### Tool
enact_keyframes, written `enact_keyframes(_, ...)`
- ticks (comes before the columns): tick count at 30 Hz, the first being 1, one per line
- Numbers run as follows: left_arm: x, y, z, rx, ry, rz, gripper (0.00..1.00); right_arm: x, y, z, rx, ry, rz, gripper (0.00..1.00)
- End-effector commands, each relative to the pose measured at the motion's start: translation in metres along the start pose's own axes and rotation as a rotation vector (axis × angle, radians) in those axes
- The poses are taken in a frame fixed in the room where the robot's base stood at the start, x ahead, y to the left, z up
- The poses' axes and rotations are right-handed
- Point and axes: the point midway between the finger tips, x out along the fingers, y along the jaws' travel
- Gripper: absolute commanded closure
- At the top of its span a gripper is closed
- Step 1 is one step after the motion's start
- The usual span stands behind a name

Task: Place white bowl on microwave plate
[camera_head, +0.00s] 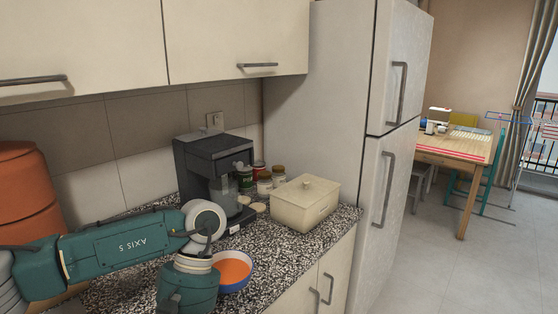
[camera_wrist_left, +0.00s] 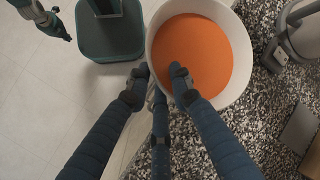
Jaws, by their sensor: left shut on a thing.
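The white bowl (camera_head: 238,288), with orange contents, is at the front edge of the counter in the head view. In the left wrist view the bowl (camera_wrist_left: 243,52) fills the top middle, and the orange contents (camera_wrist_left: 195,55) look flat. My left gripper (camera_wrist_left: 158,78) is shut on the bowl's near rim, with one finger inside and one outside. I cannot tell whether the bowl touches the counter. Part of my right gripper (camera_wrist_left: 58,26) shows at the top left of the wrist view, its jaws unclear. No microwave plate is in view.
On the speckled counter (camera_head: 262,268) stand a black coffee machine (camera_head: 205,170), several jars (camera_head: 265,183) and a cream lidded box (camera_head: 303,203). A tall fridge (camera_head: 325,120) stands beyond. Cupboards (camera_head: 235,40) hang above. Open floor (camera_head: 440,260) lies to the right.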

Motion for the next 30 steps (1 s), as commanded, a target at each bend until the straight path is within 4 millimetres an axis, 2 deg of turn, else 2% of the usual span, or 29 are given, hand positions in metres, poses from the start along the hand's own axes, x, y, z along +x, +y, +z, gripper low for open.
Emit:
enact_keyframes(1, 0.007, -0.004, 0.006, 0.117, 0.058, -0.053, 1.0, 0.0, 0.0, 0.0, 0.0, 0.0, 0.0, 1.0)
enact_keyframes(3, 0.016, -0.008, 0.011, 0.242, 0.112, -0.103, 1.0, 0.0, 0.0, 0.0, 0.0, 0.0, 0.0, 1.0)
enact_keyframes(9, 0.029, -0.015, 0.017, 0.436, 0.194, -0.179, 1.0, 0.0, 0.0, 0.0, 0.0, 0.0, 0.0, 1.0)
enact_keyframes(30, 0.03, -0.016, 0.017, 0.462, 0.204, -0.188, 1.0, 0.0, -0.003, 0.0, 0.002, 0.0, -0.003, 1.0)
